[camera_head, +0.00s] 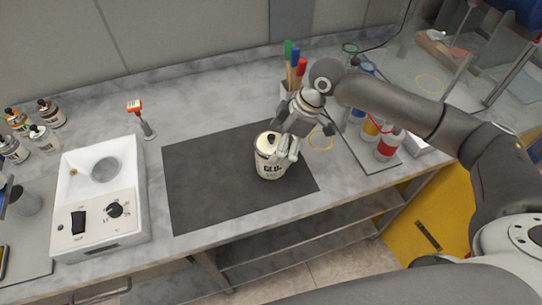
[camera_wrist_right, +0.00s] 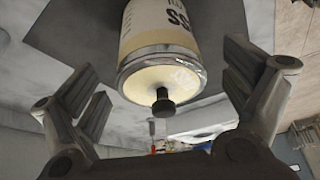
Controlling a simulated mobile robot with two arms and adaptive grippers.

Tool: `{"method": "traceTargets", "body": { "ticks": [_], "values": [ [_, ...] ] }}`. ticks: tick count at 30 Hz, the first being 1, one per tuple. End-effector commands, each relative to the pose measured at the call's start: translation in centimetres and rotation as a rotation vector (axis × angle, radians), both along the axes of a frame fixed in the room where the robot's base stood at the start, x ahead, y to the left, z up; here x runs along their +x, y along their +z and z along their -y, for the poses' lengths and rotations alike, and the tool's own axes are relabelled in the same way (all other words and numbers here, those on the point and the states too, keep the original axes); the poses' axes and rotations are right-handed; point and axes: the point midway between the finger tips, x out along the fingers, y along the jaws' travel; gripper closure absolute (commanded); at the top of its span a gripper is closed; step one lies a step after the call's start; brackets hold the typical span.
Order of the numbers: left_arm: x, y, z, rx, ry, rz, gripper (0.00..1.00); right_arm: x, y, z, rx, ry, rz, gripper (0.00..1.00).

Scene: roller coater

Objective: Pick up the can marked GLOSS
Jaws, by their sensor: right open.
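The can marked GLOSS (camera_head: 268,165) is cream-coloured with dark lettering, part of which the fingers hide in the head view. It stands upright on the dark mat (camera_head: 205,190). My right gripper (camera_head: 287,156) is at the can's upper right side in the head view. In the right wrist view the can (camera_wrist_right: 160,45) shows its lid and dark knob, with the letters "SS" on its side. There the open fingers of my right gripper (camera_wrist_right: 160,90) stand to either side with gaps to the can. My left gripper is not in view.
A white device (camera_head: 98,200) with a bowl and knob stands left of the mat. Several small bottles (camera_head: 50,112) stand at the far left. A cup of colored-handled tools (camera_head: 290,90) is behind the can. Red- and blue-labelled bottles (camera_head: 388,145) stand to the right. The mat's left part is clear.

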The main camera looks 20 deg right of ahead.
Motion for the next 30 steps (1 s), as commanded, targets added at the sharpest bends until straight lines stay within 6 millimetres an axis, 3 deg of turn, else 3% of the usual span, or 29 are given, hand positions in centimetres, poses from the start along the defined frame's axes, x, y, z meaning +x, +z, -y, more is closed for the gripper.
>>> {"method": "traceTargets", "body": {
  "ticks": [6,10,19,30],
  "values": [
    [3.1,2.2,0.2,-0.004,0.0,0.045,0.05,0.5,-2.3,-1.5,0.0,0.001,-0.004,0.04],
    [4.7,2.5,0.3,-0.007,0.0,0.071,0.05,0.7,-4.0,-1.9,0.0,0.0,-0.002,0.04],
    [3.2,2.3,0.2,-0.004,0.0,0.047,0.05,0.8,-4.6,-2.1,0.0,0.0,0.001,0.04],
    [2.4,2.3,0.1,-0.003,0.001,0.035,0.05,0.8,-4.5,-2.1,0.0,0.0,0.0,0.52]
  ]
}}
